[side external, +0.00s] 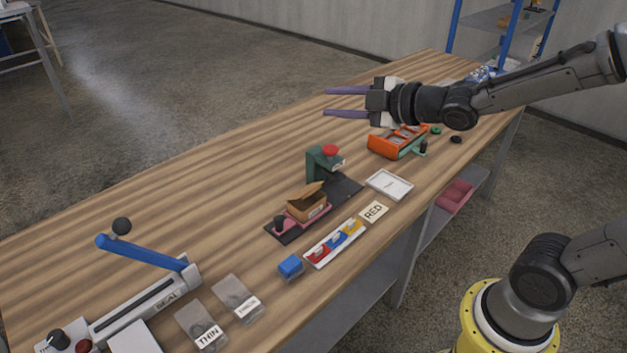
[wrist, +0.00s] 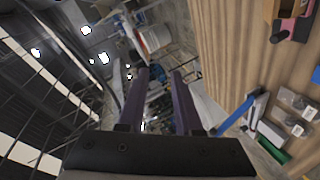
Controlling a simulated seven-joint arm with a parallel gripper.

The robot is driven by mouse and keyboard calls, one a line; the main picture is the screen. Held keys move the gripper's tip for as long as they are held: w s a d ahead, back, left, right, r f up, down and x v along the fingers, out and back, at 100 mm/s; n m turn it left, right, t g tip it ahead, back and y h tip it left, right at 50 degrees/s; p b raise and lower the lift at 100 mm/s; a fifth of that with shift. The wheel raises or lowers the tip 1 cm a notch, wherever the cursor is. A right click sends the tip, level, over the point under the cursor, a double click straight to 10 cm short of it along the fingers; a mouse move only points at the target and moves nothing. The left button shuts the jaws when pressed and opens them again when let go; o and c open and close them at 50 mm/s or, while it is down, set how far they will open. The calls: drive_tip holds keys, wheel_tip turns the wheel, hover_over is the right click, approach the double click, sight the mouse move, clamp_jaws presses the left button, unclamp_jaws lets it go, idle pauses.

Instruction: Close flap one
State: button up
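A small brown cardboard box (side external: 308,206) sits on a pink carriage (side external: 287,222) in the middle of the bench in the side external view. A flap (side external: 304,190) on its top stands raised at a slant; I cannot tell whether this is flap one. My gripper (side external: 326,102) is open and empty, high above the bench and beyond the box, its purple fingers pointing left. In the wrist view the two fingers (wrist: 159,76) are apart with nothing between them. There, only part of the pink carriage (wrist: 303,29) shows at the top right edge.
A green press with a red knob (side external: 330,152) stands right behind the box. The bench's far left side is clear.

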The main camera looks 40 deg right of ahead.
wheel_tip(320, 180, down, 11)
drive_tip(key=s+d+n+g+h, duration=0.1)
drive_tip(key=n+g, duration=0.1)
drive_tip(key=n, duration=0.2)
drive_tip(key=g, duration=0.2)
approach(313, 189)
drive_tip(key=shift+h, duration=0.4)
drive_tip(key=x, duration=1)
drive_tip(key=shift+w+a+f, duration=0.2)
drive_tip(key=shift+w+a, duration=0.05)
clamp_jaws()
